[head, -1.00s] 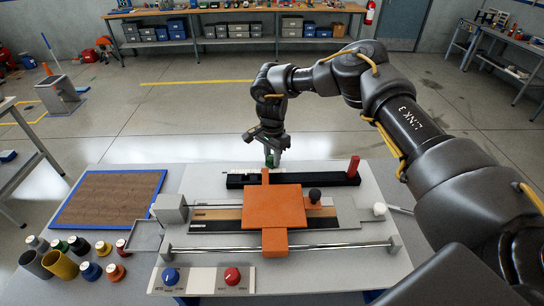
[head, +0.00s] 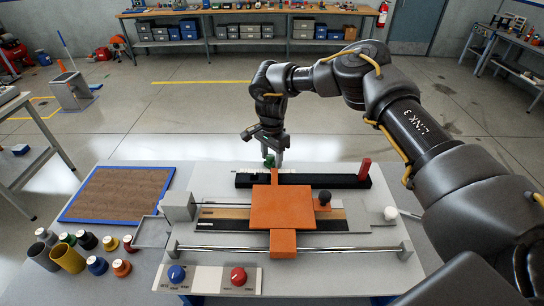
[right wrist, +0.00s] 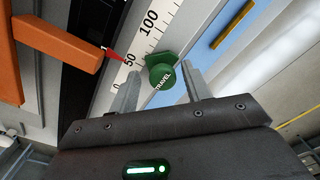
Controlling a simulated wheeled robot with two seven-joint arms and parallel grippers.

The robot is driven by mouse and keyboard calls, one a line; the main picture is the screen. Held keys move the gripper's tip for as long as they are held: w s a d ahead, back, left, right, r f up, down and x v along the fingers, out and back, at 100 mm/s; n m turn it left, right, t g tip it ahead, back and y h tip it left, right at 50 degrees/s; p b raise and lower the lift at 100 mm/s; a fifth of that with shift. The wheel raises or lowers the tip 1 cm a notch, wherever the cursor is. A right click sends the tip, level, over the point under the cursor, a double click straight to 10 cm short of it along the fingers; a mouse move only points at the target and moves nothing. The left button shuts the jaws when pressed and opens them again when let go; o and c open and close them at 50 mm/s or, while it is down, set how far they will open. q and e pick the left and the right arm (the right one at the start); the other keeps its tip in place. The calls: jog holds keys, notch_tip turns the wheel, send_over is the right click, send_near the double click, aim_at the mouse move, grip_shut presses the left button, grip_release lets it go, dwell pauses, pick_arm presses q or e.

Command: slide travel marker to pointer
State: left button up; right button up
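The green travel marker (right wrist: 162,74), a round knob lettered TRAVEL on a green base, sits at the edge of the white scale (right wrist: 146,40) marked 0, 50, 100. In the head view the marker (head: 268,161) shows below my right gripper (head: 269,158), behind the black bar. The red pointer (right wrist: 118,56) points at about 50; the marker appears level with it or slightly toward 100. My left gripper is not in view.
The orange carriage (head: 283,208) stands on the rig, its arm reaching toward the scale. A red post (head: 364,169) stands at the bar's right end. A brown board (head: 118,194) and several weights (head: 97,265) lie to the left.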

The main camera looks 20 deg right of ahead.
aim_at(271, 156)
jog(key=shift+w, duration=0.1)
jog(key=shift+r+b, duration=0.3)
jog(key=shift+b, duration=0.1)
notch_tip(271, 156, up, 9)
jog(key=b, duration=0.3)
jog(key=shift+r, duration=0.6)
